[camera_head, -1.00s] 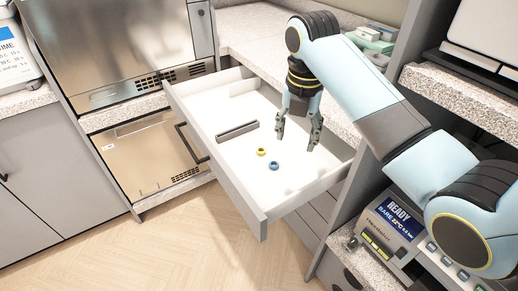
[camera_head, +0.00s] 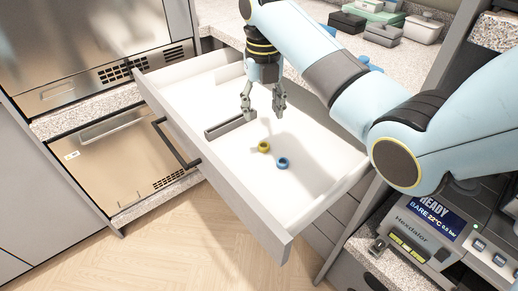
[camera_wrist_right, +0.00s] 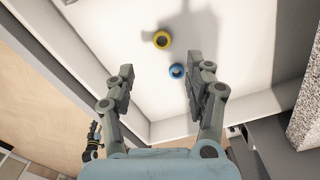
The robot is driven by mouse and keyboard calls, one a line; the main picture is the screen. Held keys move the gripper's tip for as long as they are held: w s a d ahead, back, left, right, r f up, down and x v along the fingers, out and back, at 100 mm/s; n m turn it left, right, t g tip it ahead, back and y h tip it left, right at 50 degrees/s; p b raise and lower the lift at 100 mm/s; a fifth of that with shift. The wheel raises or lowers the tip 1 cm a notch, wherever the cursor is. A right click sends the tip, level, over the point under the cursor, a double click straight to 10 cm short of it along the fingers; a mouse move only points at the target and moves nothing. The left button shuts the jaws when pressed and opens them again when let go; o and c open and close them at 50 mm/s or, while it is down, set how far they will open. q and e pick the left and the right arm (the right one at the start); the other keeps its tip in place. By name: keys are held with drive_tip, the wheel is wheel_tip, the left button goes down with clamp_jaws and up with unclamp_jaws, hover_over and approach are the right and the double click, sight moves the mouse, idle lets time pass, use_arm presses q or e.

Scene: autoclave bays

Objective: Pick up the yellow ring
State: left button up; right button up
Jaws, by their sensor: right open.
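The yellow ring (camera_head: 263,150) lies on the white floor of the open drawer (camera_head: 232,192). A blue ring (camera_head: 282,166) lies close to it, toward the lower right. My right gripper (camera_head: 262,114) is open and empty above the drawer, just behind the yellow ring in the head view. In the right wrist view, the yellow ring (camera_wrist_right: 156,45) and blue ring (camera_wrist_right: 177,76) show between and beyond the open fingers (camera_wrist_right: 160,75). A small dark jointed part at the left of that view looks like my left gripper (camera_wrist_right: 92,143); its jaws are unclear.
Metal-fronted units (camera_head: 130,150) stand at left. A device with a display (camera_head: 437,215) stands at lower right. Boxes (camera_head: 383,32) sit on the counter behind.

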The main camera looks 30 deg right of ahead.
sight(264, 151)
drive_tip(key=f, duration=0.7)
drive_tip(key=s+f, duration=0.1)
drive_tip(key=f, duration=0.2)
drive_tip(key=shift+f+b, duration=0.15)
drive_tip(key=shift+b, duration=0.2)
drive_tip(key=c, duration=0.8)
